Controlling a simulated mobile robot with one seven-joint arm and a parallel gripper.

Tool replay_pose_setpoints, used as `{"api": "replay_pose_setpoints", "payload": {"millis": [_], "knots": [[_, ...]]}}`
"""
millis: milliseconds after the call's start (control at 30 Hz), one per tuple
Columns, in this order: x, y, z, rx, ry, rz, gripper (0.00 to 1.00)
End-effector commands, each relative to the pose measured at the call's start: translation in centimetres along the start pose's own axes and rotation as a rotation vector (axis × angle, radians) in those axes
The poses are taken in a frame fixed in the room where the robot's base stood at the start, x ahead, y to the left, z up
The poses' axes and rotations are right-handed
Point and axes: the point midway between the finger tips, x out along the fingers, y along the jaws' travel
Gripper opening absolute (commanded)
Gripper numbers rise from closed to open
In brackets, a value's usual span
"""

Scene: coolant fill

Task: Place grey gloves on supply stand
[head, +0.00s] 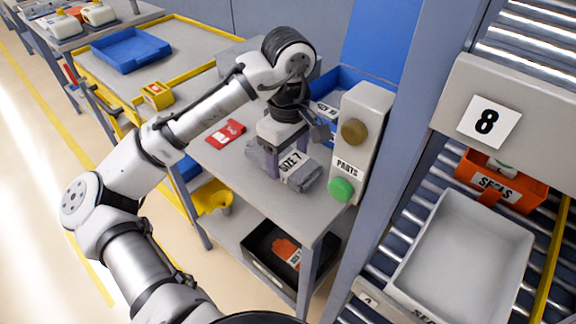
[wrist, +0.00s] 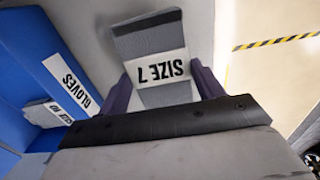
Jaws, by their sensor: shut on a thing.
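The grey gloves (head: 303,180) are a folded bundle with a white "SIZE 7" band. My gripper (head: 283,160) is shut on them, pointing down with a finger on either side. In the wrist view, the gloves (wrist: 150,42) show between the dark fingers of my gripper (wrist: 165,85), the band reading upside down. Part of the gloves is hidden by the gripper.
A blue bin (wrist: 38,62) labelled "GLOVES" is beside the gloves and holds a grey pack. A red packet (head: 225,133) lies on the stand's top. A post with a green button (head: 341,189) rises at right. A black box (head: 262,262) sits on the lower shelf.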

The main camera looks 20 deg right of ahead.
Motion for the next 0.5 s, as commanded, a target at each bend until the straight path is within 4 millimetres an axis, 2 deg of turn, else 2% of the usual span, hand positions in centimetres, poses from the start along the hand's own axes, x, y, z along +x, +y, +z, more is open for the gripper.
{"api": "replay_pose_setpoints", "payload": {"millis": [267, 500], "knots": [[3.4, -0.1, 0.0, -0.001, -0.002, -0.001, 0.44], [3.7, 0.0, 0.0, 0.000, -0.001, 0.000, 0.44]]}}
